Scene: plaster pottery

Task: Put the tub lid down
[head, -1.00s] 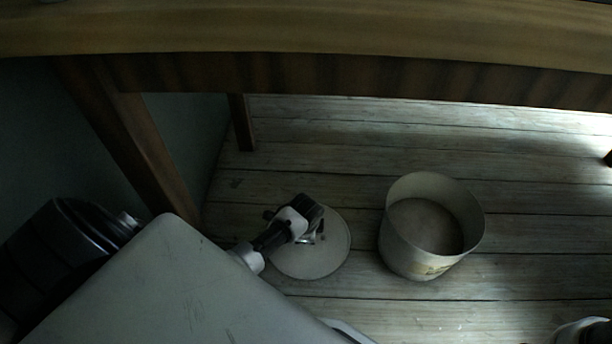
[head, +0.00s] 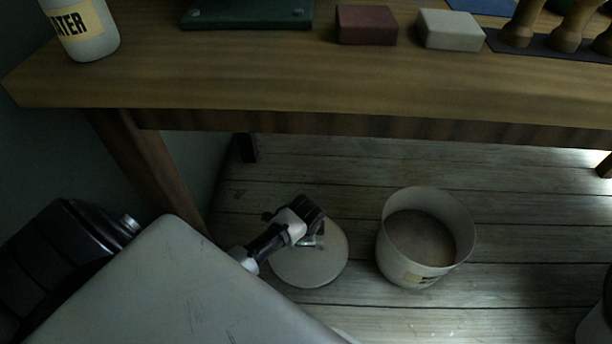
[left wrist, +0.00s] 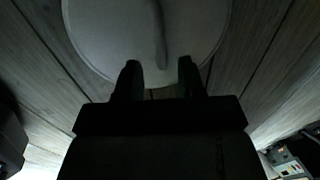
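The round pale tub lid (head: 322,264) appears to lie flat on the plank floor, left of the tub. The tub (head: 388,259) is pale, upright and open at the top, with greyish contents and a label. My left gripper (head: 316,238) is over the lid. In the left wrist view, the lid (left wrist: 105,35) fills the top, with a raised bar handle (left wrist: 159,40) across it. The two fingers of my left gripper (left wrist: 160,78) are spread apart, and the handle's near end lies ahead of the gap between them. My right gripper is not in view.
A wooden table (head: 300,85) stands over the far floor. On it are a bottle marked "ATER" (head: 88,35), a reddish block (head: 366,26), a pale block (head: 450,30) and a green board (head: 247,12). Bare floor (head: 500,260) lies right of the tub.

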